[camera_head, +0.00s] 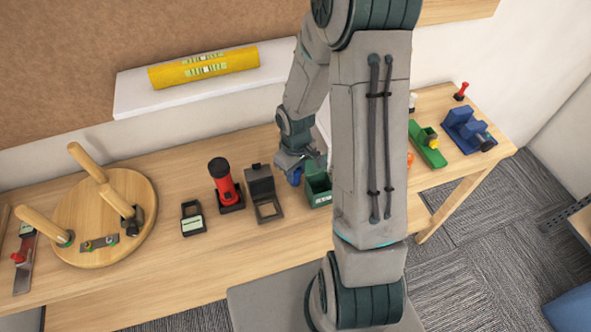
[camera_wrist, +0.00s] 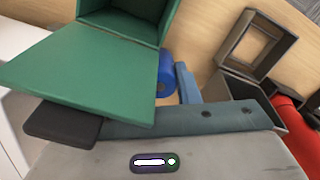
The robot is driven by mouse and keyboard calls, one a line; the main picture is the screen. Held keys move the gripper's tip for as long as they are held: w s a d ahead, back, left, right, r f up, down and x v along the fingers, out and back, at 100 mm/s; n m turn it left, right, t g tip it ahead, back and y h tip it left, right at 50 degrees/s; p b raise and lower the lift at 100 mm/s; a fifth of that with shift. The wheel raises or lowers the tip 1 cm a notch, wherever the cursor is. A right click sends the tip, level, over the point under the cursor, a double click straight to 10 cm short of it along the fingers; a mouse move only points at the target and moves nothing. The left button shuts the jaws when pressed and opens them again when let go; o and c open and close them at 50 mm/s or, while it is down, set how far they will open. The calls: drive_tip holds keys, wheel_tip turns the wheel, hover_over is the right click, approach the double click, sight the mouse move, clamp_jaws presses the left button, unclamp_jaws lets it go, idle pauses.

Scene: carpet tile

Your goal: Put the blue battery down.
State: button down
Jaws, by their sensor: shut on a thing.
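The blue battery (camera_head: 294,178) is a small blue cylinder, held by my gripper (camera_head: 290,163) above the workbench. In the wrist view the battery (camera_wrist: 166,74) shows beside a blue-grey finger, partly hidden behind the green lid. My gripper is shut on it. A green box (camera_head: 319,199) with its lid open stands just right of the gripper in the head view. In the wrist view the green box (camera_wrist: 120,22) is close by, and its lid covers part of my gripper. Whether the battery touches the bench cannot be told.
A dark grey open box (camera_head: 262,188), a red flashlight (camera_head: 226,184) and a small black case (camera_head: 193,219) stand left of the gripper. An upturned round stool (camera_head: 85,205) lies further left. A green plane (camera_head: 428,148) and blue vise (camera_head: 465,130) are at right.

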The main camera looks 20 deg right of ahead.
drive_tip(key=shift+f, duration=0.15)
drive_tip(key=c, duration=1.1)
unclamp_jaws()
